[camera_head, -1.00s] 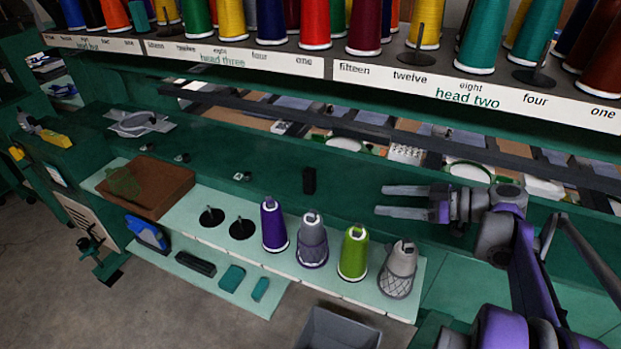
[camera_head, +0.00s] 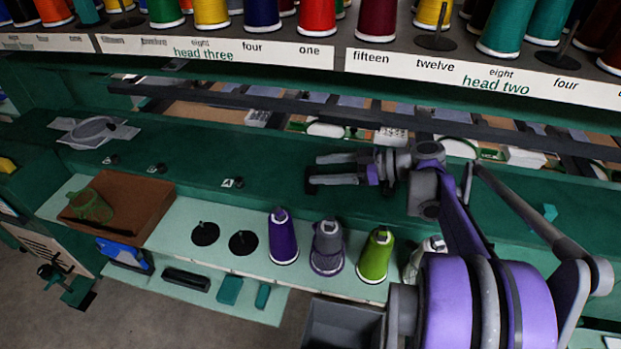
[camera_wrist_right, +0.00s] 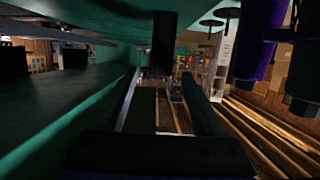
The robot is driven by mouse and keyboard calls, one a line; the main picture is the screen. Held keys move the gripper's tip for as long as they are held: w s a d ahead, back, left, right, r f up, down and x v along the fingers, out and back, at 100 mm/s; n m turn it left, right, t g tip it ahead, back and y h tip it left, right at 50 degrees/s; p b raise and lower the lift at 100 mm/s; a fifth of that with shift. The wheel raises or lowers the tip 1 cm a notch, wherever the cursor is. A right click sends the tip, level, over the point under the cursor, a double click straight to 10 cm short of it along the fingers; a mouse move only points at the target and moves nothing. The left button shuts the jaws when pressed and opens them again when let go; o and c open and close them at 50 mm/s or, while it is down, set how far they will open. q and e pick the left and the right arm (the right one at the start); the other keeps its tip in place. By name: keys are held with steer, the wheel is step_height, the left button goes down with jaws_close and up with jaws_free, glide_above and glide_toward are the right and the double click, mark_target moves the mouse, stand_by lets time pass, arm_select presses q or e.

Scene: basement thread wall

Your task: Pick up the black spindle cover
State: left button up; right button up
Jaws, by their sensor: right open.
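The black spindle cover (camera_head: 310,184) stands on the green ledge of the machine. In the head view it is mostly hidden behind the fingertips of my right gripper (camera_head: 318,170). My right gripper reaches in from the right, low over the ledge, with its two fingers apart. In the right wrist view the cover (camera_wrist_right: 164,42) is a dark upright block ahead, between the lines of the two fingers. I cannot tell whether the fingers touch it. My left gripper is not in view.
In front stands a pale shelf with a purple cone (camera_head: 283,238), a grey cone (camera_head: 327,248), a green cone (camera_head: 376,256) and empty spindles (camera_head: 205,233). A brown tray (camera_head: 140,205) is at left. A dark bar (camera_head: 260,103) runs behind the ledge. A grey bin (camera_head: 340,325) stands below.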

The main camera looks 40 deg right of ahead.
mark_target(309, 171)
steer(key=x, duration=0.6)
steer(key=shift+w+a+f, duration=0.1)
steer(key=shift+w+a, duration=0.05)
steer(key=shift+w, duration=0.05)
steer(key=shift+s, duration=0.1)
jaws_close()
